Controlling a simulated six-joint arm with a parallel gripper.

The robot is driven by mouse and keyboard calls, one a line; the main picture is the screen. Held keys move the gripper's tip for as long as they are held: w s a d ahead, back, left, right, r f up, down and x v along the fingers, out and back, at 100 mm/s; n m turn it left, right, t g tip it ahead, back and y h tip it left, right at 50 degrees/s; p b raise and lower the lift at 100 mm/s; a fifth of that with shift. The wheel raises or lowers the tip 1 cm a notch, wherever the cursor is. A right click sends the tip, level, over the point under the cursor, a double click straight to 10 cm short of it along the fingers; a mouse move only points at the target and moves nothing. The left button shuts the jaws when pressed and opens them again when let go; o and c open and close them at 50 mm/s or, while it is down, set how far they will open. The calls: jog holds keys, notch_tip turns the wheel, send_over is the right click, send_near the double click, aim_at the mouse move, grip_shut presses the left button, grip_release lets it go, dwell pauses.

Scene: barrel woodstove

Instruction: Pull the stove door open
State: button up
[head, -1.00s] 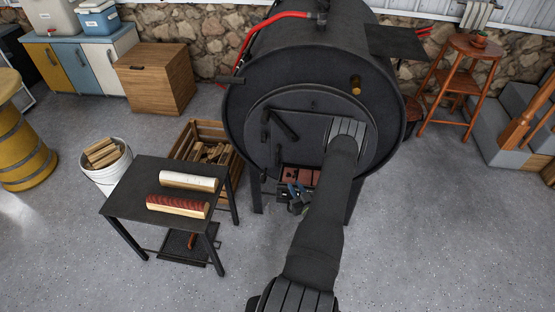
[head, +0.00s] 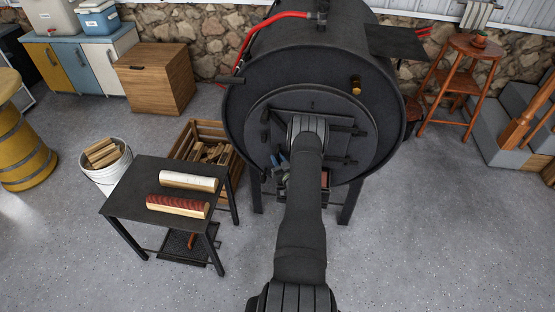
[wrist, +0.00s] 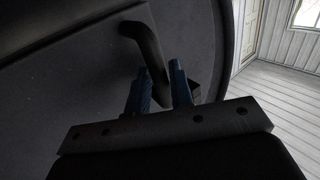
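The stove door (head: 340,145) is a dark panel on the round front of the black barrel stove (head: 245,100). It looks shut, with strap hinges on its right side. Its dark bar handle (wrist: 146,45) shows in the wrist view, standing off the door and bending down toward my fingers. In the head view my arm hides the handle. My gripper (wrist: 160,80) has two blue fingers set apart, with the handle's lower end between or just beyond them. I cannot tell whether they touch it. In the head view my gripper (head: 281,161) is low at the door's left, partly hidden.
A small black table (head: 130,200) with two logs stands left of the stove. Behind it are a wooden crate (head: 190,140) of firewood and a white bucket (head: 102,178) of wood. A brass-coloured knob (head: 355,85) sticks out above the door. Floor at right is clear.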

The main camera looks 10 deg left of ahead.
jog(key=shift+w+a, duration=0.1)
jog(key=shift+w, duration=0.1)
grip_shut()
